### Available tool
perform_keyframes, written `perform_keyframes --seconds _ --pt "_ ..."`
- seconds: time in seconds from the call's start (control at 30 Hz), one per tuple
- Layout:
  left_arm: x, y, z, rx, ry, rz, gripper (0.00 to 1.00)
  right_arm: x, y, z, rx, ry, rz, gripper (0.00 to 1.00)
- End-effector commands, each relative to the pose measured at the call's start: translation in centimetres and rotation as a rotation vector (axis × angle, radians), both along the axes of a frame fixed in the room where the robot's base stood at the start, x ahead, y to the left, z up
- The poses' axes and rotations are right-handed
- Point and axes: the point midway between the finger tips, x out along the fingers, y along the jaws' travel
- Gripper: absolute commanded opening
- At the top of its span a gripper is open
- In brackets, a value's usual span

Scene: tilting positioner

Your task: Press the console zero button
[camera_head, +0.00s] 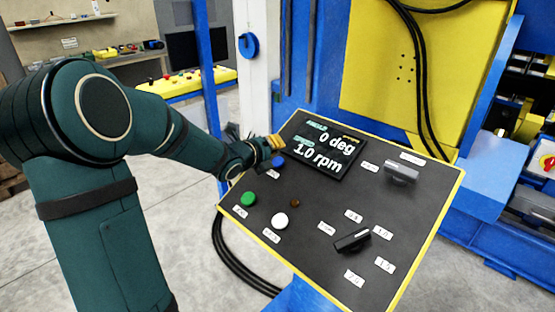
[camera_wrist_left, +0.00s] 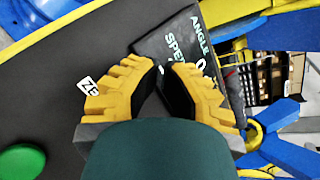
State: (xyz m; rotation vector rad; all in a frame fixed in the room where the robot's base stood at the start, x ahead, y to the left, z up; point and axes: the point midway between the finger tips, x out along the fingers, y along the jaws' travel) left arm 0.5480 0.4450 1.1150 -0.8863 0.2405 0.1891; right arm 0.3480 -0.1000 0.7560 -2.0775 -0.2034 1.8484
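The console (camera_head: 320,215) is a tilted dark panel with a yellow edge. A blue button (camera_head: 278,161) sits near its upper left, with a small label I cannot read in the head view. In the left wrist view a label starting "ZE" (camera_wrist_left: 87,86) shows beside the left finger; the blue button is hidden there. My left gripper (camera_head: 274,142) is just above the blue button, beside the display (camera_head: 325,143). Its yellow fingers look shut and empty in the left wrist view (camera_wrist_left: 157,66). Contact with the button cannot be told. My right gripper is out of view.
A green button (camera_head: 248,198), a white button (camera_head: 280,221) and a small brown lamp (camera_head: 295,203) lie below. The display shows 0 deg and 1.0 rpm. A yellow plate (camera_head: 400,65) stands behind the console.

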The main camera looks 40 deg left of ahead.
Motion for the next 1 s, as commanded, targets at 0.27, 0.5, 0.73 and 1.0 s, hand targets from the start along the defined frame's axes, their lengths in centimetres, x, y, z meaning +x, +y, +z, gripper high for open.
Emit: perform_keyframes --seconds 0.27,0.5,0.73,1.0 --pt "-1.2 0.1 2.5 0.000 0.000 0.000 0.00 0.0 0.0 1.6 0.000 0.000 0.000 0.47" --pt "-1.4 0.1 2.7 -0.001 0.001 0.000 0.00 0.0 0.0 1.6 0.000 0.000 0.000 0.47" --pt "-1.4 0.1 2.7 -0.001 0.001 0.000 0.00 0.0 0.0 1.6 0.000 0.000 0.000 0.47" --pt "-1.4 0.1 3.6 -0.001 0.001 0.000 0.00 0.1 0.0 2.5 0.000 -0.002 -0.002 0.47"
